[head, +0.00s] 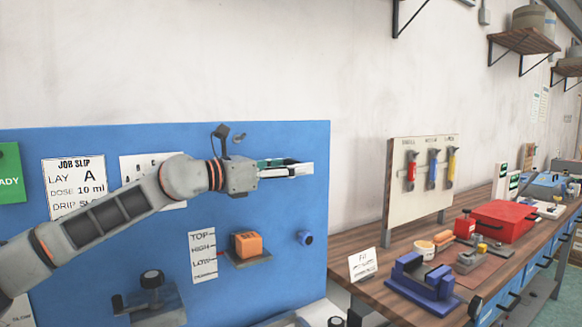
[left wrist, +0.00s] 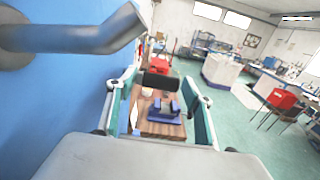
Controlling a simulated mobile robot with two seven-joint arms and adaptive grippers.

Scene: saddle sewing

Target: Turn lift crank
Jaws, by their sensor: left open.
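In the left wrist view a grey bent metal bar, which looks like the lift crank (left wrist: 75,37), runs from a round hub at the blue board. In the head view it is mostly hidden behind my gripper. My left gripper (head: 308,168) is open in front of the upper right of the board. In the left wrist view a black cylinder (left wrist: 160,82) shows between its spread fingers; I cannot tell whether it is the crank's grip or whether they touch it. An orange block (head: 248,244) sits on the small lift shelf (head: 262,259) beside the TOP-to-HOME scale (head: 203,256).
The blue board (head: 290,200) stands close behind my left arm. A dark-blue knob (head: 305,238) sticks out of it. To the right, a wooden bench (head: 385,293) carries a blue vise (head: 428,283), a red box (head: 503,220) and a tool panel (head: 398,205).

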